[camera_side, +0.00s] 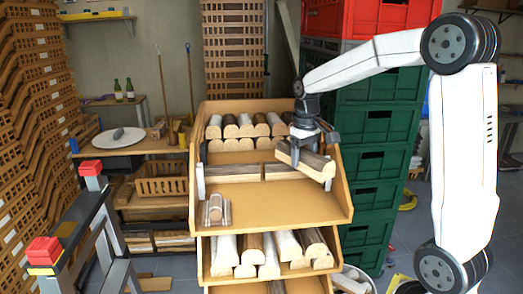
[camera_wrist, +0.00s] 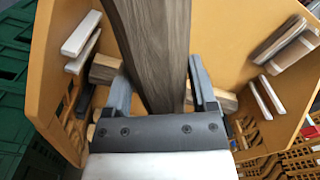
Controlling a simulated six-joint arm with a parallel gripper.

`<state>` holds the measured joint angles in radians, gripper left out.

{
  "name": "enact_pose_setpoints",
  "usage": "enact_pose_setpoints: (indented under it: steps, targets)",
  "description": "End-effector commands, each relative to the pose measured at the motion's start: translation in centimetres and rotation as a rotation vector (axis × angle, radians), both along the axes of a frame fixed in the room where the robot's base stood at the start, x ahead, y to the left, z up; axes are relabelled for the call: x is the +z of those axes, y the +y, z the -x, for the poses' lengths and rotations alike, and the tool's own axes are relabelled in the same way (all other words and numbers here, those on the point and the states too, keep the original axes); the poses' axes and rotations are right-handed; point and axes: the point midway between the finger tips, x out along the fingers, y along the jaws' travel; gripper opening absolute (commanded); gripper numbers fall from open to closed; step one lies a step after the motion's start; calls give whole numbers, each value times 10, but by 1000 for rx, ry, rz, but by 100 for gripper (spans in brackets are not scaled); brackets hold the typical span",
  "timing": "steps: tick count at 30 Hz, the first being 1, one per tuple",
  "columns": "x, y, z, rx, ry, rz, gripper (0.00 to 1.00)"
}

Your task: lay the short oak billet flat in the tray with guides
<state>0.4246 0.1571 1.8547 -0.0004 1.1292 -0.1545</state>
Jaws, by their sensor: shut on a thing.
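My gripper (camera_side: 310,143) is shut on a grey-brown billet (camera_side: 316,167) with a pale cut end, held above the right side of the tray, slightly tilted in the side view. In the wrist view my gripper (camera_wrist: 160,88) has one finger on each side of the billet (camera_wrist: 152,40), which reaches away past the top edge. The orange-brown tray (camera_side: 275,208) has pale guides; in the wrist view they stand at the left (camera_wrist: 80,34) and right (camera_wrist: 270,96). I cannot tell whether the billet touches anything below it.
Stacked logs (camera_side: 231,131) fill the back, more logs (camera_side: 283,246) the shelf below. Green crates (camera_side: 376,128) stand close right.

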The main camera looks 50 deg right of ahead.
Motion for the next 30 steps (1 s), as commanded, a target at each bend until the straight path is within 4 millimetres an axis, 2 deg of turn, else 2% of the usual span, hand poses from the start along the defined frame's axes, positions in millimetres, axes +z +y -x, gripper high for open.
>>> enact_pose_setpoints:
  steps: [9,15,30]
  targets:
    - [-23,-1,12,-342,-2,0,0]
    - [-31,-1,17,-473,-3,1,0]
    - [-33,-1,19,-515,-3,1,0]
